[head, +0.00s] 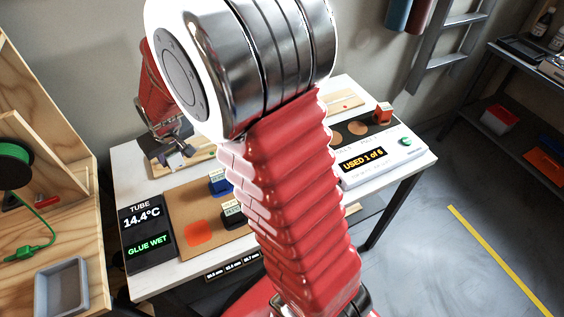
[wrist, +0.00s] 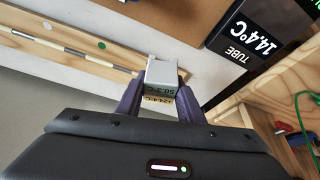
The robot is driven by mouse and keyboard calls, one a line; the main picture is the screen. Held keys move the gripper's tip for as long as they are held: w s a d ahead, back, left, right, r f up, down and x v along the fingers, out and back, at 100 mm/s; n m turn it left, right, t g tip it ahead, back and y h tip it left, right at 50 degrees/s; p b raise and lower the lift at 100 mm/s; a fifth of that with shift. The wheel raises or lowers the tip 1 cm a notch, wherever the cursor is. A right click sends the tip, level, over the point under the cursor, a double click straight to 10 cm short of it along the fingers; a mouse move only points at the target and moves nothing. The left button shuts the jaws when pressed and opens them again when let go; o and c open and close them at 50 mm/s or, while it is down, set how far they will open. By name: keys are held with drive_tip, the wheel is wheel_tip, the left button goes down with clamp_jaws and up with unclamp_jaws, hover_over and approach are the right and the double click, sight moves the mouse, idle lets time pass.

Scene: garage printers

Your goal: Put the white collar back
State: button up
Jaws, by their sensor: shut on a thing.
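A blue collar (head: 220,183) and a black collar (head: 234,213) stand on the brown board (head: 178,208), beside a bare orange patch (head: 198,232). The dark display (head: 146,232) reads TUBE 14.4°C and GLUE WET. My arm hides the table's middle.
A wooden strip (wrist: 70,46) with a thin rod and a green dot lies beside the held collar. A white device (head: 370,165) reading USED 1 of 6 stands at the right, with a red block (head: 383,113) behind it. A wooden shelf unit (head: 60,185) stands close left.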

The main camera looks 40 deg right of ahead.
drive_tip(key=s+d+r+m, duration=0.1)
drive_tip(key=s+d, duration=0.4)
drive_tip(key=d, duration=0.4)
drive_tip(key=s+d+r+m, duration=0.1)
drive_tip(key=s+d, duration=0.5)
drive_tip(key=d, duration=0.3)
drive_tip(key=s+d+r+m+h, duration=0.1)
drive_tip(key=s+d, duration=0.4)
drive_tip(key=d, duration=0.4)
drive_tip(key=shift+s+d+r, duration=0.15)
drive_tip(key=shift+s+r, duration=0.1)
drive_tip(key=shift+s, duration=0.15)
drive_tip(key=shift+f, duration=0.1)
drive_tip(key=shift+f, duration=3.05)
drive_tip(key=shift+f, duration=1.85)
drive_tip(key=shift+f, duration=0.1)
drive_tip(key=o, duration=1.1)
drive_tip(key=shift+c, duration=0.2)
